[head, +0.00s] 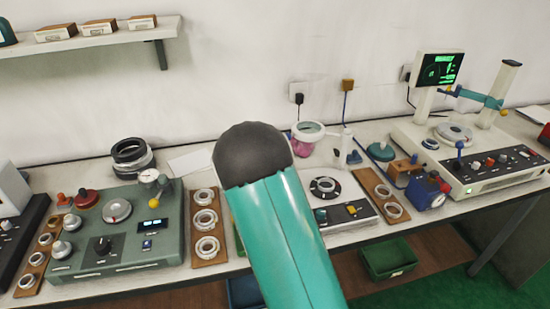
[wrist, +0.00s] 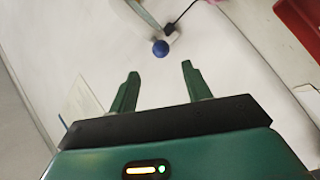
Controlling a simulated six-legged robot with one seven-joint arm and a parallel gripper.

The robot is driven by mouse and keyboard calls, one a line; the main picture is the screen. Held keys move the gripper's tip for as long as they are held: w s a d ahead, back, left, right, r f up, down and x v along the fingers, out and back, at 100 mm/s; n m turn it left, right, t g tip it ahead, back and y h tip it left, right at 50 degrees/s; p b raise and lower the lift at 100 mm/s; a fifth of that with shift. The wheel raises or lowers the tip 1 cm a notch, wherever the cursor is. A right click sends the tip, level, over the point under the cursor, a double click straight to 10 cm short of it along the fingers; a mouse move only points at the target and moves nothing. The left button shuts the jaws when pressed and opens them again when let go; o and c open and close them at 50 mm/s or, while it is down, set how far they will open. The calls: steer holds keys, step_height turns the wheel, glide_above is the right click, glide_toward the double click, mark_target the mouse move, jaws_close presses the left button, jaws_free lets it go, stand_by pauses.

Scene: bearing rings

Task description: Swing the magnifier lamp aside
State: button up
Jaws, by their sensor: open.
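I cannot make out the magnifier lamp for certain. In the head view, a white ring-rimmed round thing (head: 308,128) stands over something pink behind the bench's middle, just right of my arm; it may be the lamp's head. In the wrist view, a blue ball (wrist: 160,48) lies ahead of my gripper (wrist: 158,75), roughly centred between the fingers and beyond their tips. A thin pale green bar (wrist: 143,13) shows above the ball. My gripper is open and empty, touching nothing that I can see. In the head view my arm hides the gripper.
A green-grey instrument (head: 120,235) and a wooden ring tray (head: 207,225) stand left of my arm. A turntable device (head: 345,205), another ring tray (head: 380,193) and a large white machine with a screen (head: 470,160) stand right. A red bin edge (wrist: 300,25) shows in the wrist view.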

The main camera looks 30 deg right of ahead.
steer(key=shift+v, duration=1.5)
steer(key=shift+s, duration=0.1)
